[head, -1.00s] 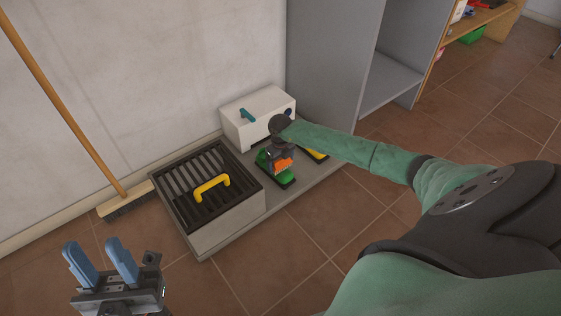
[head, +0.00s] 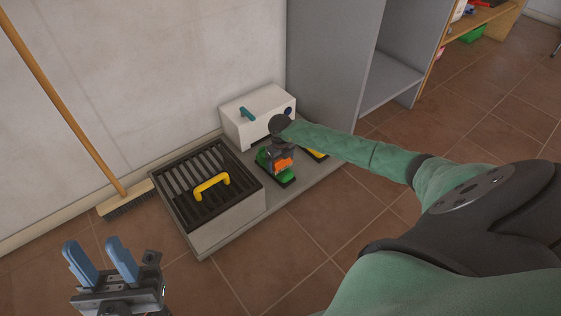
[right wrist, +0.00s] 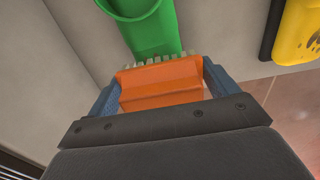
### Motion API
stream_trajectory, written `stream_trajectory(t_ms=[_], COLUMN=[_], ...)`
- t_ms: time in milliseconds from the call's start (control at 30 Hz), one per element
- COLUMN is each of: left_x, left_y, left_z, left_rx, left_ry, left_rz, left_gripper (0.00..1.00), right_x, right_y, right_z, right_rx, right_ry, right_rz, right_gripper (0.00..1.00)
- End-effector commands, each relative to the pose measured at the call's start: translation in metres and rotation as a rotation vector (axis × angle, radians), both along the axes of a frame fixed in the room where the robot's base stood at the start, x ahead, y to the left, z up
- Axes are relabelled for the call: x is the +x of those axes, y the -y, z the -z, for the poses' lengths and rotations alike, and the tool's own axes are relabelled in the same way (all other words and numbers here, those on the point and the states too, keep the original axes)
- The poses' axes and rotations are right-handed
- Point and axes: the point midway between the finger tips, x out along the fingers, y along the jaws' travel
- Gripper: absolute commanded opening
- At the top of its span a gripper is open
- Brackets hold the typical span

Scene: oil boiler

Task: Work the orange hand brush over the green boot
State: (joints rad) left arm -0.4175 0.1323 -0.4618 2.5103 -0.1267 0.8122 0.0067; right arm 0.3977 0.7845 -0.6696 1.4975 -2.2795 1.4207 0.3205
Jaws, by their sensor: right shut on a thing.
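The green boot (head: 287,180) stands on a low grey platform, partly hidden behind my right gripper in the head view. It also shows at the top of the right wrist view (right wrist: 150,28). My right gripper (head: 282,155) is shut on the orange hand brush (head: 284,164). In the right wrist view the orange brush (right wrist: 160,85) sits between the blue fingers, its pale bristles pointing at the boot. The bristles appear at or very near the boot; contact is unclear. My left gripper (head: 102,262) is open and empty at the lower left, away from the platform.
A grated box with a yellow handle (head: 211,186) stands left of the boot. A white box (head: 257,113) is behind. A yellow boot (head: 316,155) is just right of the green one. A broom (head: 126,200) leans on the wall. A grey cabinet (head: 330,70) rises behind right.

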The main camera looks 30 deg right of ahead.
Motion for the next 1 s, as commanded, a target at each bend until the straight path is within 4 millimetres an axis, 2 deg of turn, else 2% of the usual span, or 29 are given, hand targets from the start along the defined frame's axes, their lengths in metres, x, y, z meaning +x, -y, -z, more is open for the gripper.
stream_trajectory(t_ms=[1000], left_x=[0.0018], left_y=[-0.0002], left_z=[-0.0018], left_rx=[-0.010], left_ry=[0.015], left_rz=[-0.004], left_gripper=[0.36], right_x=[0.0001], right_y=[0.0001], right_z=[0.0097], right_rx=[0.000], right_ry=[0.000], right_rz=[0.000], right_gripper=[0.68])
